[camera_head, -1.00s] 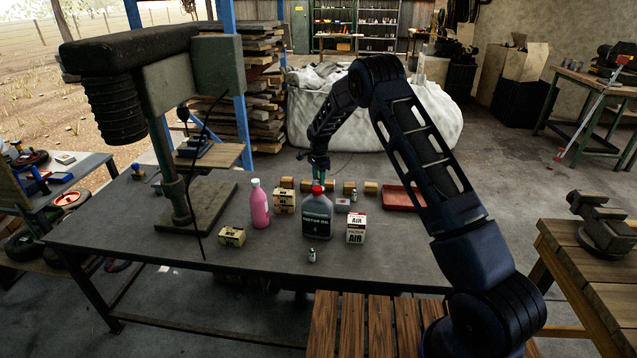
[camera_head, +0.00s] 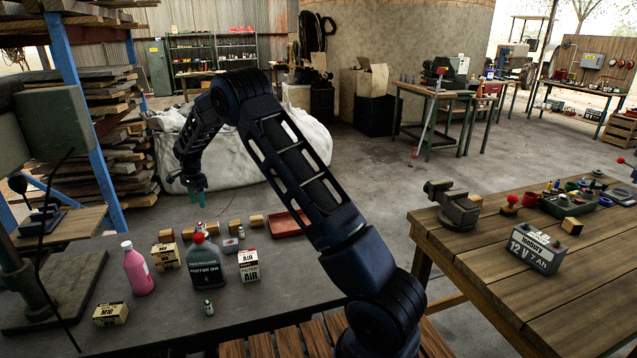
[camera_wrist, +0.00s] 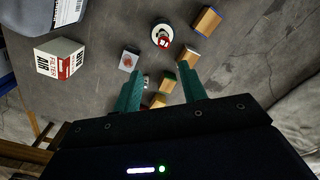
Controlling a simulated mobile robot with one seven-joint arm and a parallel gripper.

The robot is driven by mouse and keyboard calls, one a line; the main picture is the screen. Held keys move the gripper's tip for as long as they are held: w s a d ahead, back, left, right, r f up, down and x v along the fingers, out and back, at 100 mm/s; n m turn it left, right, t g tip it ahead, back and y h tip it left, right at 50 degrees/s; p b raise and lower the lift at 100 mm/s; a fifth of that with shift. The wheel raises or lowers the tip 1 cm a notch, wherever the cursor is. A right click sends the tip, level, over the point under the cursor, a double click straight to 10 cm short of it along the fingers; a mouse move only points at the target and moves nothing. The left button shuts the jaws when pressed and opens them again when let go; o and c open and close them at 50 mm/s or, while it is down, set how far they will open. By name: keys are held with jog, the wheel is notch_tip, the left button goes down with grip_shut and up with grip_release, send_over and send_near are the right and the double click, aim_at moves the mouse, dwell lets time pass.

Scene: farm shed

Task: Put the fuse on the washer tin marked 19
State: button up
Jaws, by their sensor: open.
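My gripper (camera_head: 195,188) is open and empty, held above the far part of the grey table (camera_head: 290,285). In the wrist view its two teal fingers (camera_wrist: 160,72) are apart, with small blocks below them. No marking 19 is readable, so I cannot tell which thing is the washer tin. I cannot pick out the fuse for certain. A round pale thing with a red part (camera_wrist: 162,37) and a small white box with a red mark (camera_wrist: 129,61) lie beyond the fingertips. A small cylinder (camera_head: 208,307) stands at the table's near side.
A motor oil bottle (camera_head: 206,265), an air filter box (camera_head: 248,265), a pink bottle (camera_head: 138,270) and card boxes (camera_head: 111,314) stand on the table. Several small wood-coloured blocks (camera_head: 235,227) line its back, beside a red tray (camera_head: 287,224). A wooden bench (camera_head: 480,262) carries a battery (camera_head: 537,248).

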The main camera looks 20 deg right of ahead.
jog(key=s+d+r+n+t, duration=0.1)
jog(key=s+d+r, duration=0.2)
jog(key=d+r, duration=0.45)
jog(key=s+d+r+n, duration=0.1)
jog(key=s+d+r, duration=0.2)
jog(key=d+r, duration=0.5)
jog(key=s+d+r+n+t, duration=0.1)
jog(key=s+d+r+n, duration=0.2)
jog(key=s+d+r, duration=0.85)
jog(key=s+d+r+n+t, duration=0.1)
jog(key=s+d, duration=0.3)
jog(key=s, duration=0.3)
jog(key=s+d+r+n, duration=0.15)
jog(key=s+d, duration=0.25)
jog(key=s, duration=0.4)
jog(key=s+d+f+n, duration=0.1)
jog(key=s+d+f, duration=0.1)
jog(key=s, duration=0.6)
jog(key=s+d+f+n+t, duration=0.1)
jog(key=s+d, duration=0.3)
jog(key=s, duration=0.4)
jog(key=shift+s+f, duration=0.35)
jog(key=shift+f, duration=0.05)
jog(key=shift+n, duration=0.25)
